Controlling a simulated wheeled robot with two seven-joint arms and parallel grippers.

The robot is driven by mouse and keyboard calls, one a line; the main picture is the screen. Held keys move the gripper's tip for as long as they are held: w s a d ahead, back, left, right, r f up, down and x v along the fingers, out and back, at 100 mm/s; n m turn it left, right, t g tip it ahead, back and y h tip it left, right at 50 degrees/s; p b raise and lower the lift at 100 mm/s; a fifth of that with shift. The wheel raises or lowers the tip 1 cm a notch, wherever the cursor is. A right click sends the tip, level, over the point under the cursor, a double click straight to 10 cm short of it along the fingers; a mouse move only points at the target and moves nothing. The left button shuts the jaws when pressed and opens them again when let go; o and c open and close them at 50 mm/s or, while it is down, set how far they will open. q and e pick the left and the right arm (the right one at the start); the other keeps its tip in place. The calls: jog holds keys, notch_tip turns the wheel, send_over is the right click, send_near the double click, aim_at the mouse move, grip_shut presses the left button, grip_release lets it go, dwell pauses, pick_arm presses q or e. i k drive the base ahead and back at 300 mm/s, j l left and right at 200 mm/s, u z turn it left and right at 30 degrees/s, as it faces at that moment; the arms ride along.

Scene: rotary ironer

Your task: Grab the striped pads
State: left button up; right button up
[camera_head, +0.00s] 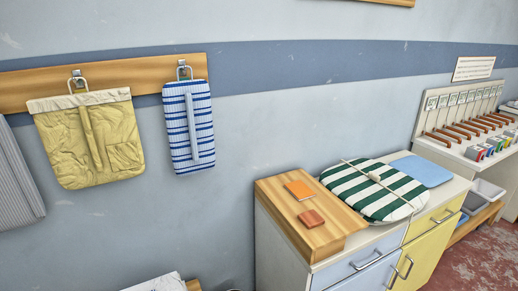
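A blue-and-white striped pad (189,126) hangs from a hook on the wooden wall rail, left of centre. A round green-and-white striped pad (352,190) lies on top of the cabinet at right. A thin cord or rod with a small pale knob (374,177) lies across it. Neither of my grippers shows in the head view.
A yellow cloth pad (88,137) hangs on the wooden rail (130,76). The cabinet's wooden board (305,237) holds an orange square (300,189) and a brown square (311,218). A blue pad (421,170) lies behind the round one. Handled tools (470,128) line the right.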

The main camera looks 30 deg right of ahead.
aim_at(380, 193)
jog(key=z, duration=1.8)
jog(key=i+l, duration=0.2)
jog(key=l, duration=0.15)
jog(key=u, duration=0.05)
